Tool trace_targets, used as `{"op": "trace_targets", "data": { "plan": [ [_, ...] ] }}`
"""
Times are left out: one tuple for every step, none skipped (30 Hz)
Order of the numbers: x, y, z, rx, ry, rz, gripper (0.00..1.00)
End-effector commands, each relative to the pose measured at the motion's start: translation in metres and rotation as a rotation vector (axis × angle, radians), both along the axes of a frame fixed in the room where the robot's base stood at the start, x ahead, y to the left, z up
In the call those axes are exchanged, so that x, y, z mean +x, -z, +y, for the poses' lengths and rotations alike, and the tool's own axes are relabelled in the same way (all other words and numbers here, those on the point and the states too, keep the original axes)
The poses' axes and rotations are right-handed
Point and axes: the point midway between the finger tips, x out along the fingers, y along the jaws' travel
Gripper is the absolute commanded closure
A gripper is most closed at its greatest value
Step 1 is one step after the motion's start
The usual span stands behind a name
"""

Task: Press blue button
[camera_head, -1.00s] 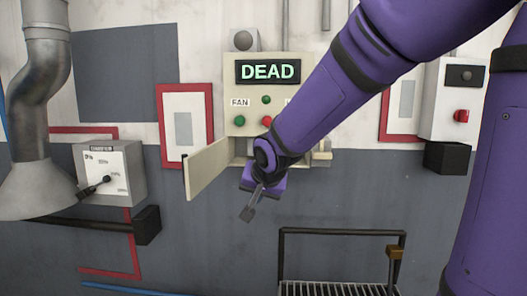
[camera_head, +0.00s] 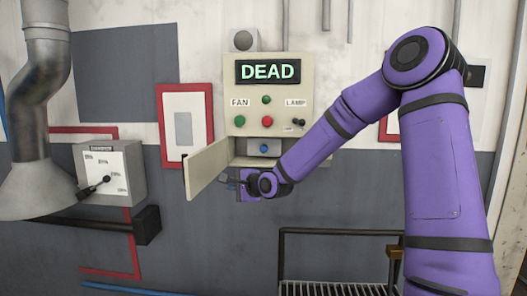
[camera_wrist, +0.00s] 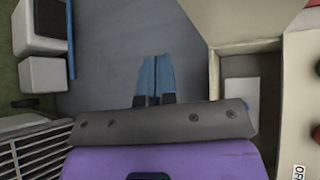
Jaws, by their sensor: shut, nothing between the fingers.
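The blue button (camera_head: 264,148) sits on a pale plate inside the open lower compartment of the cream control panel (camera_head: 273,92). The compartment's door (camera_head: 208,170) hangs open to the left. My gripper (camera_head: 230,182) is below and left of the button, near the door, apart from the button. In the wrist view its fingers (camera_wrist: 155,80) are together and empty, over the grey wall. There the compartment (camera_wrist: 232,65) opens to the right of the fingers, with the pale plate partly hidden by my gripper's body.
The panel shows a green "DEAD" display (camera_head: 268,71), FAN buttons and a LAMP switch (camera_head: 298,122). A grey lever box (camera_head: 110,172) is on the left. A black railing (camera_head: 340,232) stands below right. The wall below the panel is clear.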

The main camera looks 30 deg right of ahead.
Motion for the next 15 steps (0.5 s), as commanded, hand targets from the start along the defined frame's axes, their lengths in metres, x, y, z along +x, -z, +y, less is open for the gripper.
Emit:
{"op": "trace_targets", "data": {
  "plan": [
    [0.006,-0.002,-0.008,0.076,0.019,-0.021,1.00],
    [0.010,-0.004,-0.011,0.122,0.030,-0.034,1.00],
    [0.014,-0.008,-0.016,0.185,0.043,-0.053,1.00],
    [0.017,-0.010,-0.020,0.234,0.052,-0.068,1.00],
    [0.020,-0.014,-0.024,0.281,0.062,-0.086,1.00],
    [0.024,-0.018,-0.031,0.345,0.074,-0.107,1.00],
    [0.026,-0.022,-0.036,0.394,0.084,-0.123,1.00],
    [0.028,-0.025,-0.041,0.442,0.092,-0.140,1.00],
    [0.031,-0.031,-0.049,0.506,0.103,-0.163,1.00],
    [0.032,-0.035,-0.055,0.552,0.110,-0.182,1.00],
    [0.034,-0.039,-0.061,0.598,0.118,-0.199,1.00],
    [0.035,-0.044,-0.069,0.655,0.127,-0.222,1.00],
    [0.036,-0.048,-0.075,0.697,0.132,-0.239,1.00],
    [0.037,-0.051,-0.080,0.733,0.137,-0.254,1.00],
    [0.037,-0.056,-0.088,0.779,0.142,-0.274,1.00]
  ]
}}
